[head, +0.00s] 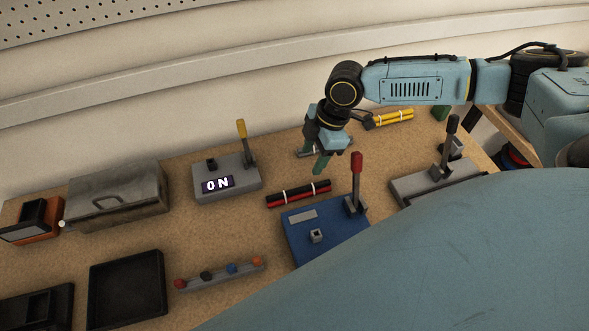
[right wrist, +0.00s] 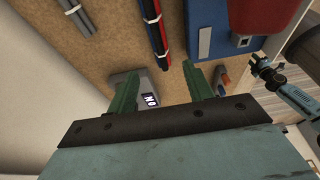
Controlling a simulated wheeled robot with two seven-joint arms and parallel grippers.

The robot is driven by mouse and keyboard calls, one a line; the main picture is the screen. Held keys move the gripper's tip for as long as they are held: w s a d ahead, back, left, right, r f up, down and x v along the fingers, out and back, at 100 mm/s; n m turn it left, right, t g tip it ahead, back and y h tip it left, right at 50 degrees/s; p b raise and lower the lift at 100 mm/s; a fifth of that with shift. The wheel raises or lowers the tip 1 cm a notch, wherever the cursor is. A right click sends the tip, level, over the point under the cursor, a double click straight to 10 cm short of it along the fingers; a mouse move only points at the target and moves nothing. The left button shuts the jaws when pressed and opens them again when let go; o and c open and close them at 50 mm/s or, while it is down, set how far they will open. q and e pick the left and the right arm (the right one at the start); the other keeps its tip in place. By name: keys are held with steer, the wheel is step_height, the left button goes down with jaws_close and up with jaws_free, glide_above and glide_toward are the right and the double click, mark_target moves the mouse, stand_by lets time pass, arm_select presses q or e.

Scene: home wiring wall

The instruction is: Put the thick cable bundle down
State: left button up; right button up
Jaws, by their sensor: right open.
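Several tied cable bundles lie on the bench; I cannot tell for certain which is the thick one. A red and black bundle (head: 298,193) with white ties lies between the ON box and the blue box; it also shows in the right wrist view (right wrist: 155,30). A grey bundle (right wrist: 77,17) lies towards the wall, partly hidden by my gripper in the head view. A yellow bundle (head: 393,118) lies farther right. My right gripper (head: 321,162) is open above the bench, its green fingers (right wrist: 165,88) apart with nothing between them. My left gripper (right wrist: 262,67) shows small in the right wrist view, its jaws unclear.
A grey box (head: 227,181) with a yellow lever reads ON. A blue box (head: 326,233) with a red lever and a grey lever unit (head: 438,178) stand to the right. A metal box (head: 117,195) and black tray (head: 128,288) are left. Bare bench lies between them.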

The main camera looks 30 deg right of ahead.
glide_above(299, 189)
steer(key=d, duration=0.1)
steer(key=f, duration=0.7)
steer(key=shift+s+d+f, duration=0.1)
steer(key=shift+s+f, duration=0.25)
steer(key=shift+f, duration=0.05)
steer(key=x, duration=0.5)
steer(key=shift+w+d+b, duration=0.15)
steer(key=shift+d+b, duration=0.15)
steer(key=shift+c, duration=0.2)
jaws_close()
